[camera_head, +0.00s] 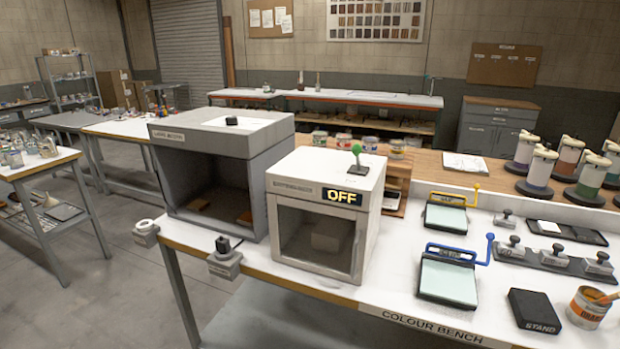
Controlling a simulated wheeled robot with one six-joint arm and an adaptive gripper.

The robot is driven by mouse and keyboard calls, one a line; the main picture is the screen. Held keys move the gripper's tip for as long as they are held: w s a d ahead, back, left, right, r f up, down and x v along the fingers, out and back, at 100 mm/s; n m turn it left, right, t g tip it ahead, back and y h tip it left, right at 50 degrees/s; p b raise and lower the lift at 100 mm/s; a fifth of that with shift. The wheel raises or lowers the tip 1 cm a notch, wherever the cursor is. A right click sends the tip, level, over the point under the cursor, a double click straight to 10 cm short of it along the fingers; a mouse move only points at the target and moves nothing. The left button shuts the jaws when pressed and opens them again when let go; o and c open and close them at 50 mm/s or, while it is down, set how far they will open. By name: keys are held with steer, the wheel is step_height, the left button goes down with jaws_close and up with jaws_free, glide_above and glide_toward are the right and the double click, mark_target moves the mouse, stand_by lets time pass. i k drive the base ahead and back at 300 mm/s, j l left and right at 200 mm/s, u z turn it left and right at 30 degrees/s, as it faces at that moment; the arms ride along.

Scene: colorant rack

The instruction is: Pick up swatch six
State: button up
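I cannot make out a swatch marked six in this view. A framed wall board (376,20) at the back holds rows of small brown and grey samples, too small to read. My gripper is not in view.
A white cabinet (325,172) with an "OFF" display stands beside the booth on the bench labelled "COLOUR BENCH" (436,325). Two trays with yellow (445,213) and blue (446,277) handles, a black "STAND" block (534,311) and an orange can (587,309) crowd the right. Grey floor (115,275) is open at left.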

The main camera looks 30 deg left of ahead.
mark_target(199, 204)
steer(key=u, duration=1.4)
steer(key=i+j+z, duration=0.1)
steer(key=z, duration=0.25)
steer(key=j+z, duration=0.35)
steer(key=i+j+z, duration=0.1)
steer(key=j+z, duration=0.15)
steer(key=j, duration=0.75)
steer(key=j+z, duration=0.3)
steer(key=j, duration=0.7)
